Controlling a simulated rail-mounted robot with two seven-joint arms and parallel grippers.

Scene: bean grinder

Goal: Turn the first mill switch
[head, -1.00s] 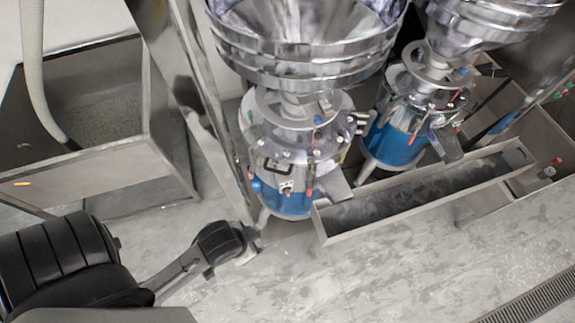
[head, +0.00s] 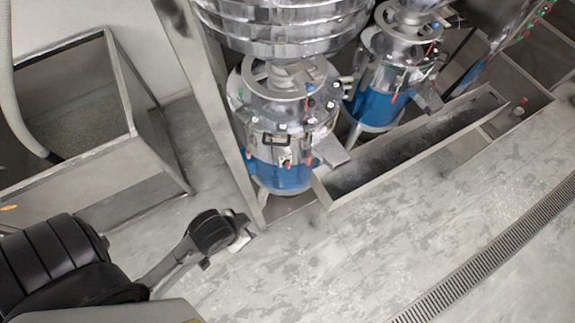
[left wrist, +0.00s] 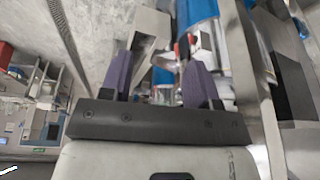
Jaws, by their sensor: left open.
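The nearer mill (head: 282,172), with a blue lower body and a steel top, stands upright at upper centre of the head view. Small fittings with red tips show on its front, among them a small box (head: 288,158); I cannot tell for sure which is the switch. My left gripper (head: 241,236) is in front of the mill, lower left of it and apart from it. In the left wrist view my left gripper (left wrist: 159,72) is open, with two purple fingers and nothing held. A small red and black fitting (left wrist: 184,47) shows beyond the fingers. My right gripper is not in view.
A second blue mill (head: 377,108) stands behind to the right. A long steel trough (head: 400,163) runs in front of the mills. A steel bin (head: 75,170) is at left, and a steel post (head: 212,100) stands beside the nearer mill. The floor (head: 400,235) in front is clear.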

